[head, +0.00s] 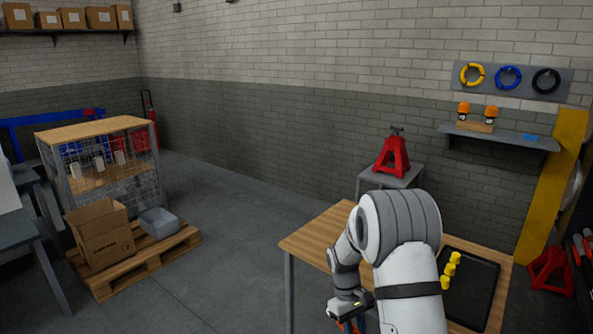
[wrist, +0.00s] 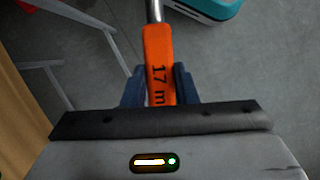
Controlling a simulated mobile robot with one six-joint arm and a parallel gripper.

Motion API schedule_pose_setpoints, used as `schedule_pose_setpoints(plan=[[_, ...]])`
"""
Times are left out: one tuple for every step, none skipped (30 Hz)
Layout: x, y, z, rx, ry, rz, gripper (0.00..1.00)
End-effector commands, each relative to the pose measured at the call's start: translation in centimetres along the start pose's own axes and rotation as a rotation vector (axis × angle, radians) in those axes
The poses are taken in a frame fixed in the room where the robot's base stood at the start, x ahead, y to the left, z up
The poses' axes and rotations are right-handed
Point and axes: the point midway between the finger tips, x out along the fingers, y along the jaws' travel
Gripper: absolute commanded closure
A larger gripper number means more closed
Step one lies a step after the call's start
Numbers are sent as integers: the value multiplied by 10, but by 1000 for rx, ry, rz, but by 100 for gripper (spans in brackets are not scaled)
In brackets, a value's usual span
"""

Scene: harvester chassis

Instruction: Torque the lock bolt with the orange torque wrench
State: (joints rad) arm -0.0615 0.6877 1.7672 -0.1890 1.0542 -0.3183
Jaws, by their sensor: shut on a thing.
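My gripper (wrist: 160,88) is shut on the orange torque wrench (wrist: 158,52) in the wrist view. Its two blue-grey fingers press on both sides of the orange handle, which is marked "17 m". The wrench's metal shaft points up and away out of the frame, so its head is hidden. The lock bolt is not visible in either view.
A red jack stand (head: 392,158) stands on a small grey table behind. A pallet (head: 190,242) with boxes is at left. Open floor (head: 220,285) lies between.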

Motion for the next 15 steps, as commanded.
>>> schedule_pose_setpoints(plan=[[4,-2,3,97,-3,-42,100],[8,-3,3,151,-3,-65,100],[12,-5,4,220,-2,-92,100],[15,-6,4,265,-2,-111,100],[18,-8,4,307,-2,-128,100],[21,-9,5,353,-1,-147,100],[22,-10,4,383,0,-158,100],[24,-11,5,407,0,-168,100],[26,-12,5,434,1,-179,100],[27,-13,5,448,1,-185,100],[27,-13,5,458,1,-189,100],[28,-13,5,467,1,-192,100],[28,-13,5,471,1,-193,100],[28,-14,5,473,1,-194,100],[28,-14,4,473,2,-194,100]])
